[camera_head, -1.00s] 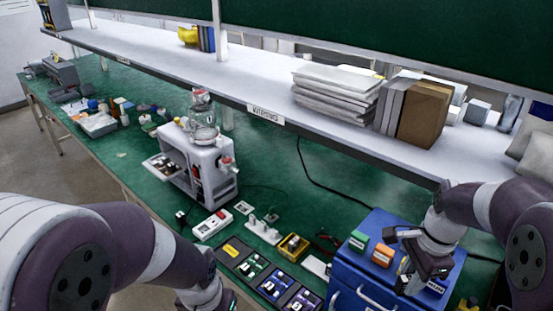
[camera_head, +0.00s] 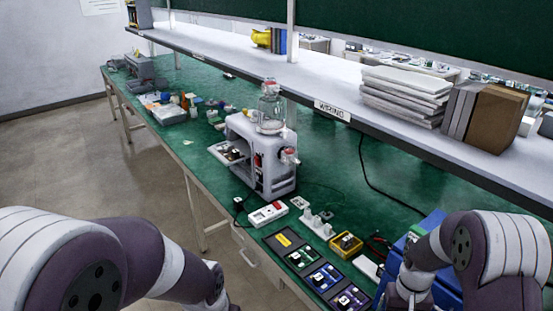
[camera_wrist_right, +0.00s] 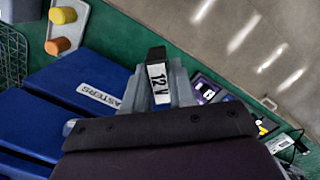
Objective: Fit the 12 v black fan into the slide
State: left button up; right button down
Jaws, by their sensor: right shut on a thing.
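The black fan block with a white "12 V" label (camera_wrist_right: 157,76) is between the fingers of my right gripper (camera_wrist_right: 160,88) in the right wrist view. The gripper is shut on it, and the label faces the camera. The white canister pump (camera_head: 262,160) stands on the green bench with a clear canister on top. Its slide (camera_head: 230,152) sticks out on the left side, with small dark parts on it. My left arm comes in at the bottom left; its fingers are out of frame.
A blue case (camera_wrist_right: 35,122) lies beside the right gripper. Dark trays with modules (camera_head: 322,278), a yellow box (camera_head: 346,243), a power strip (camera_head: 318,224) and a white meter (camera_head: 268,213) lie in front of the pump. A shelf (camera_head: 330,85) overhangs the bench.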

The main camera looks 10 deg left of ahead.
aim_at(215, 149)
jog(key=i+j+u, duration=0.2)
jog(key=i+j, duration=0.25)
jog(key=i+j+u, duration=0.25)
jog(key=i+j, duration=0.25)
jog(key=i+j+u, duration=0.2)
jog(key=i+j, duration=0.15)
jog(key=i, duration=0.2)
jog(key=i+j+u, duration=0.2)
jog(key=i, duration=0.35)
